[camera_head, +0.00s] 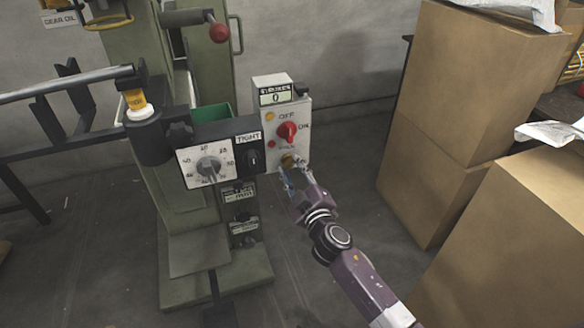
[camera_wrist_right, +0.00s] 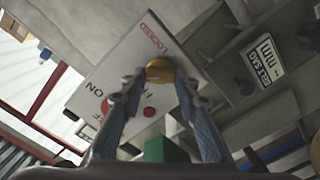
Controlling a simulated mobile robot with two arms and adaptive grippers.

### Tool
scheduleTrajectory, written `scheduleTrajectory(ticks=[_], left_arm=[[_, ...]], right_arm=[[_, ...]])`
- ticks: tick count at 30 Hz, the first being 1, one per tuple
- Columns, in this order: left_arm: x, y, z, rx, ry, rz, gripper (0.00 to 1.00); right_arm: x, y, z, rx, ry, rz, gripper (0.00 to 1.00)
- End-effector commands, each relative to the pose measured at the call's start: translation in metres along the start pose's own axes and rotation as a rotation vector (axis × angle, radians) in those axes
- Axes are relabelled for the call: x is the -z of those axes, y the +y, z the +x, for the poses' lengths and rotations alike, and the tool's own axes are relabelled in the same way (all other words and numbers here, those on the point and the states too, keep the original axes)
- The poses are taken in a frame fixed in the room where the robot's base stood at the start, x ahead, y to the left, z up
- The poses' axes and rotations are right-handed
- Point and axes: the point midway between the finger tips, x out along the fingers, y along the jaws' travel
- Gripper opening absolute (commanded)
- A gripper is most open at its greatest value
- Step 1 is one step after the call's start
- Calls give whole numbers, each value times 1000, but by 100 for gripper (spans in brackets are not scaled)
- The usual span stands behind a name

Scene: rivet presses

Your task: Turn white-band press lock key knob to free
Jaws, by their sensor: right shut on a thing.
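The green press (camera_head: 190,120) stands left of centre in the head view, with a white band (camera_head: 140,113) around its dark cylinder below a yellow part. Its light control box (camera_head: 262,95) carries a brass-yellow lock key knob (camera_head: 287,161) at the bottom, largely covered by my right gripper (camera_head: 291,168). In the right wrist view the knob (camera_wrist_right: 161,69) sits between the fingertips of my right gripper (camera_wrist_right: 158,80), which is shut on it. A red "LOCKED" label shows beside the knob; which way the knob points is not clear. My left gripper is out of view.
A red switch knob (camera_head: 287,130) marked OFF and ON sits above the lock knob. A dial panel (camera_head: 207,163) and a black TIGHT knob (camera_head: 252,160) are to its left. Large cardboard boxes (camera_head: 470,95) stand at the right. Bare floor (camera_head: 330,150) lies between.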

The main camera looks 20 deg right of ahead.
Motion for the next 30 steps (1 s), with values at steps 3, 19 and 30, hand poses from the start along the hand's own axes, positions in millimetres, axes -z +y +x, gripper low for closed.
scheduleTrajectory(ticks=[3, 19, 30], left_arm=[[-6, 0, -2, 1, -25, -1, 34], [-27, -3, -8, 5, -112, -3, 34], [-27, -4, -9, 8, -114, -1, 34]], right_arm=[[0, -1, 0, 1, 0, -112, 4], [0, -3, 0, 1, 1, -585, 4], [-1, -4, 0, 2, 1, -769, 4]])
